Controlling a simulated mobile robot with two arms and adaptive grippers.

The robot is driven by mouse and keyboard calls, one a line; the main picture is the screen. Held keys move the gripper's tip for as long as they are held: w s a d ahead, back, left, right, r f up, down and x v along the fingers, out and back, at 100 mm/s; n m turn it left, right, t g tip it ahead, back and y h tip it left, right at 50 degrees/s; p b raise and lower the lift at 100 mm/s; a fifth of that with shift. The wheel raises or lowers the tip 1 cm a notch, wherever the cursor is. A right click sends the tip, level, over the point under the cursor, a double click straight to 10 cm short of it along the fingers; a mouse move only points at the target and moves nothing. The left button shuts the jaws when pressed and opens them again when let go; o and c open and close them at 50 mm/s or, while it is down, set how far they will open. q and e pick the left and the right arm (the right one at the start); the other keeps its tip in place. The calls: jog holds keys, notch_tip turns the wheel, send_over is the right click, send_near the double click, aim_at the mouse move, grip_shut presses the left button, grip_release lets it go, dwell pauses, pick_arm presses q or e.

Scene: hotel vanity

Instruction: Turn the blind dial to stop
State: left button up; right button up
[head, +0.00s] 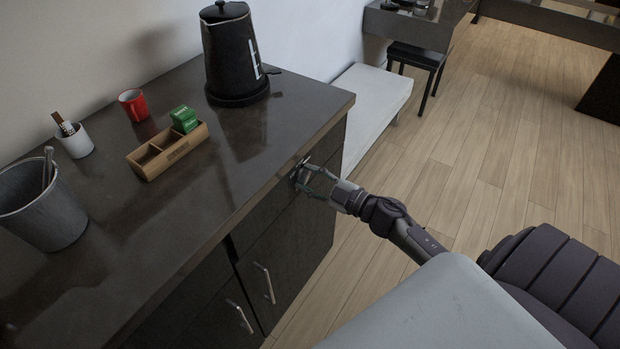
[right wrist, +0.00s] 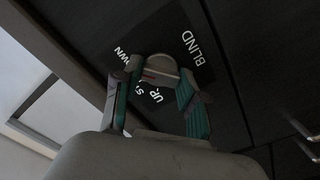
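The blind dial (right wrist: 160,67) is a pale round knob on a dark label plate (right wrist: 200,66) in the right wrist view. The plate has white lettering: "BLIND", "UP", part of "DOWN" and a partly covered word starting with "S". A small reddish mark shows on the knob; where it points is unclear. My right gripper (right wrist: 160,78) has its fingers, with green pads, on both sides of the knob, seemingly touching it. In the head view my right gripper (head: 305,174) is at the cabinet front, just below the counter edge, and hides most of the dial. My left gripper is out of view.
The dark counter (head: 190,215) holds a black kettle (head: 232,55), a red mug (head: 133,105), a wooden box (head: 168,152) with green packets, a white cup (head: 74,140) and a grey bucket (head: 40,208). Cabinet handles (head: 265,283) stick out below.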

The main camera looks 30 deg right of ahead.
jog(key=c, duration=0.3)
jog(key=shift+f+n+b, duration=0.15)
jog(key=shift+n+b, duration=0.9)
jog(key=shift+n, duration=3.75)
jog(key=o, duration=1.1)
jog(key=shift+o, duration=0.2)
